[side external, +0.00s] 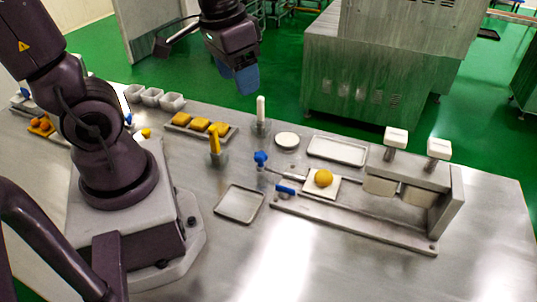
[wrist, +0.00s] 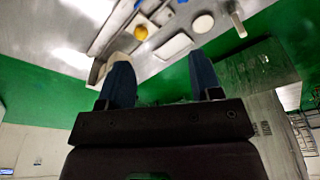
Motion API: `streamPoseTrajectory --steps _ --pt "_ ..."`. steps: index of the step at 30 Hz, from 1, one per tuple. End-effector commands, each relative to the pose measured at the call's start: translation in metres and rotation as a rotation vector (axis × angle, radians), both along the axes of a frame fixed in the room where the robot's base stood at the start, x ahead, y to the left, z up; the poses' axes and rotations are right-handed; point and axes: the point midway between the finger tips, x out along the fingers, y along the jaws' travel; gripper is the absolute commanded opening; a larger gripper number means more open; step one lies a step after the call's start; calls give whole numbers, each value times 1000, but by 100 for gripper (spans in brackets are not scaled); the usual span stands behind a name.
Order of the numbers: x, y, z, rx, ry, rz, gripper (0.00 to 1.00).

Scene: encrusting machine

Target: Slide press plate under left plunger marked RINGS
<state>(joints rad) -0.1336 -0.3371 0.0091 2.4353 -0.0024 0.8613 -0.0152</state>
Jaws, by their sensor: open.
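The press plate (side external: 322,193) is a pale square in the base rail of the press, left of the two plungers, with a yellow ball (side external: 323,178) on it. A rod with a blue knob (side external: 261,157) runs toward it, and a second blue handle (side external: 285,189) lies at the rail's left end. The left plunger (side external: 395,138) and right plunger (side external: 438,148) have white tops; their markings are not legible. My gripper (side external: 245,80) is open and empty, high above the table's back edge, away from the plate. Its blue fingers are apart in the wrist view (wrist: 162,80), where the ball (wrist: 141,32) also shows.
A shallow tray (side external: 338,151) and white disc (side external: 286,140) lie behind the rail. An empty tray (side external: 239,204) lies front left of it. A white upright tool (side external: 260,115) and yellow upright tool (side external: 214,140) stand further left. The table front is clear.

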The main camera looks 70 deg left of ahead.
Motion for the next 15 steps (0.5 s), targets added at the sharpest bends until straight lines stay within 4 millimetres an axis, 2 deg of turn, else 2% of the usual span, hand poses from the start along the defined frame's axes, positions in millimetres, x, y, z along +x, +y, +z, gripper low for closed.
streamPoseTrajectory --steps 1,9,12,15 --pt "7 8 -16 -11 56 36 59" --pt "33 42 -88 -50 222 210 59" --pt "40 50 -105 -55 239 255 59" --pt "50 54 -114 -54 221 286 59"
